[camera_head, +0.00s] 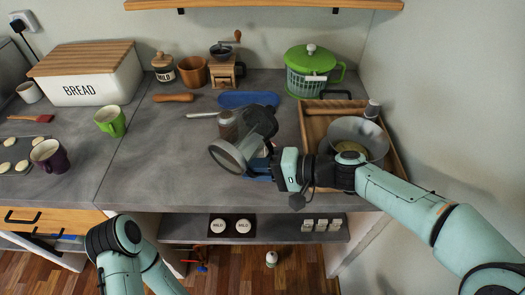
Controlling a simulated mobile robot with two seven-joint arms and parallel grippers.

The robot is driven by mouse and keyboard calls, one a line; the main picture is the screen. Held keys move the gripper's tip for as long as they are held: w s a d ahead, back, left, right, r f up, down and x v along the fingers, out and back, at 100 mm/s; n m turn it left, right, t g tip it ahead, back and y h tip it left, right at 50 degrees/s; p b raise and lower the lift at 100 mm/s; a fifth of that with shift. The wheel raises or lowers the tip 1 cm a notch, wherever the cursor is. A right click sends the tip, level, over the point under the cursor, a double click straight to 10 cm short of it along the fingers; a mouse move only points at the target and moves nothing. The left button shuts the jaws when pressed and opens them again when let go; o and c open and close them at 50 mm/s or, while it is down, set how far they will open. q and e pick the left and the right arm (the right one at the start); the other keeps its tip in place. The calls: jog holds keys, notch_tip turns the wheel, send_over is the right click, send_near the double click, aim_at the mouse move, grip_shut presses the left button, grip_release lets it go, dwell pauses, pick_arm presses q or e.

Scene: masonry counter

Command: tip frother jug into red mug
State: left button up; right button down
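A grey jug, apparently the frother jug (228,158), is tilted above the middle counter, its round mouth facing left and toward me. My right gripper (259,132) is at its right side and appears shut on it; the fingertips are partly hidden. No clearly red mug shows. The closest in colour is a dark maroon mug (48,158) with a pale inside, upright at the far left, well away from the jug. A green mug (110,121) stands upright to its right. My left arm is low at the front; its gripper is out of view.
A brown jar (228,127) stands just behind the jug, near a blue mat (248,99). A wooden tray (313,130) with a metal bowl (357,132) lies under my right arm. A bread box (90,82) stands at back left. The counter between green mug and jug is clear.

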jog(key=shift+s+a+f+m+y+b, duration=0.15)
jog(key=shift+m+y+b, duration=0.15)
jog(key=shift+m+y, duration=0.2)
dwell(1.7)
